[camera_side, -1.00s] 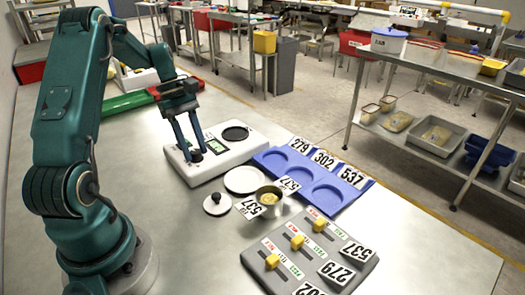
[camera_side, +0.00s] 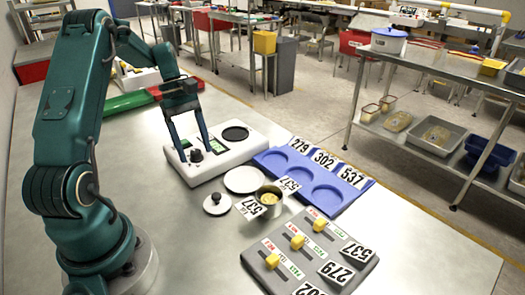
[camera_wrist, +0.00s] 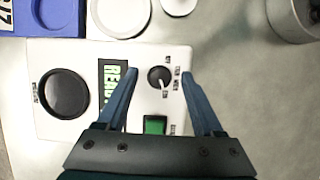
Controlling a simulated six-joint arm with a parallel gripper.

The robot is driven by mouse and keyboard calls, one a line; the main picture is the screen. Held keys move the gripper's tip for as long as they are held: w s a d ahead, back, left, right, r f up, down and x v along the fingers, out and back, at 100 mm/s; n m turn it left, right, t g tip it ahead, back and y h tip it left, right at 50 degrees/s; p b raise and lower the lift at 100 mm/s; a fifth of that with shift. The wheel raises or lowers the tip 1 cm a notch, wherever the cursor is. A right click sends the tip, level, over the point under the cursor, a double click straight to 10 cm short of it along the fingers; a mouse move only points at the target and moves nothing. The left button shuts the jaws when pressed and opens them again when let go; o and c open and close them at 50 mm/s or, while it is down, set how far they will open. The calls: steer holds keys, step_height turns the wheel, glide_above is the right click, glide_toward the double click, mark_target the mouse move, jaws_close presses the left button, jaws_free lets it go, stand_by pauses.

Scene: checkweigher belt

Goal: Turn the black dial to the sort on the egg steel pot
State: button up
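The black dial (camera_side: 196,155) is on the top of the white checkweigher (camera_side: 215,163). In the wrist view the dial (camera_wrist: 159,77) has a light pointer mark and tiny labels around it, too small to read. My gripper (camera_wrist: 158,74) is open, with one blue finger on each side of the dial and a gap to both. It also shows in the side view (camera_side: 197,153), reaching down over the dial. The steel pot (camera_side: 266,210) stands right of the checkweigher with yellow contents and a card reading 537.
The checkweigher has a black round pan (camera_wrist: 61,93), a display (camera_wrist: 117,85) and a green button (camera_wrist: 155,125). A white plate (camera_side: 244,179), a knobbed lid (camera_side: 216,207), a blue tray (camera_side: 335,207) and a grey slider panel (camera_side: 325,258) stand nearby. The table's front middle is clear.

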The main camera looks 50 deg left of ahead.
steer(key=shift+v, duration=2.55)
steer(key=shift+w+d, duration=0.1)
steer(key=d+r+m+t+y, duration=0.25)
steer(key=d+r+m, duration=0.65)
steer(key=d, duration=0.6)
steer(key=s+d+f+m+t+y, duration=0.2)
steer(key=s+d+m+t, duration=0.1)
steer(key=s+d+m, duration=0.3)
steer(key=s+m, duration=0.2)
steer(key=s, duration=0.1)
steer(key=shift+d+f+m, duration=0.2)
steer(key=shift+f+m, duration=0.2)
